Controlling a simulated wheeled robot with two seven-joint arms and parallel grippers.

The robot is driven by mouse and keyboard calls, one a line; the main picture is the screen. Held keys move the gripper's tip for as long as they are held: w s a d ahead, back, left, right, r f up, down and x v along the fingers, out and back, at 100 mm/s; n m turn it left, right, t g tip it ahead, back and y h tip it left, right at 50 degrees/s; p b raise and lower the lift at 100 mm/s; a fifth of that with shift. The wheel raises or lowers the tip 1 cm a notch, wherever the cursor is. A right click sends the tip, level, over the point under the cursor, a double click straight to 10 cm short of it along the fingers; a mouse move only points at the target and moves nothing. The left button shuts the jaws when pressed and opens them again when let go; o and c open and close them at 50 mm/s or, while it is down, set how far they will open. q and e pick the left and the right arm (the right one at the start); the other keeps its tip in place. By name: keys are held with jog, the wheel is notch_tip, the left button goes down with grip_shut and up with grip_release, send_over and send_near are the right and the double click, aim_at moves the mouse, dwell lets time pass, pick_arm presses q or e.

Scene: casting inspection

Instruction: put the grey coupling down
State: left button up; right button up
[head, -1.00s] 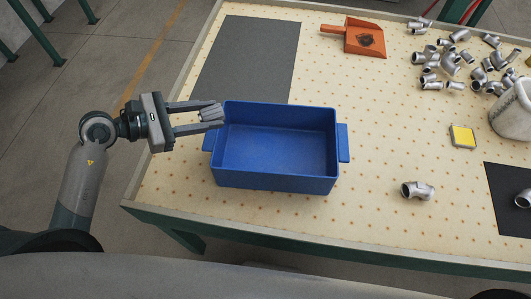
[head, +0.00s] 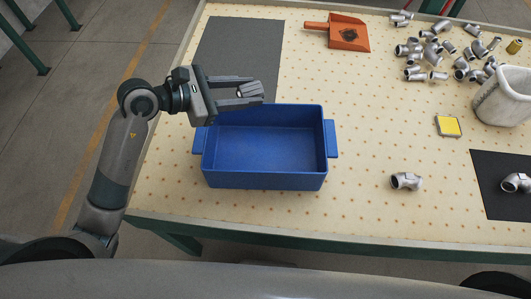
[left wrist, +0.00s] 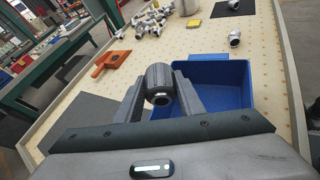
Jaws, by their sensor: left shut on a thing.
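My left gripper (head: 250,91) is shut on the grey coupling (head: 249,89), a short ribbed cylinder. In the head view it is above the far left rim of the blue bin (head: 265,181). In the left wrist view the coupling (left wrist: 160,84) sits between both fingers, its open end facing the camera, with the blue bin (left wrist: 215,70) behind and to the right. The blue bin is empty where its inside shows. My right gripper is not in view.
A dark grey mat (head: 238,40) lies at the back left, an orange dustpan (head: 347,33) right of it. Several metal fittings (head: 437,50) are heaped at the back right, near a white container (head: 503,97). A lone elbow fitting (head: 406,181) and a black mat (head: 498,200) lie at front right.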

pick_arm(q)
jog(key=shift+w+d+r, duration=0.2)
jog(key=shift+d+r, duration=0.1)
jog(key=shift+d, duration=0.3)
jog(key=shift+w+d+r, duration=0.15)
jog(key=shift+d+r, duration=0.15)
jog(key=shift+d, duration=0.3)
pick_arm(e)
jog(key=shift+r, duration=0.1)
pick_arm(q)
jog(key=shift+a+f, duration=0.1)
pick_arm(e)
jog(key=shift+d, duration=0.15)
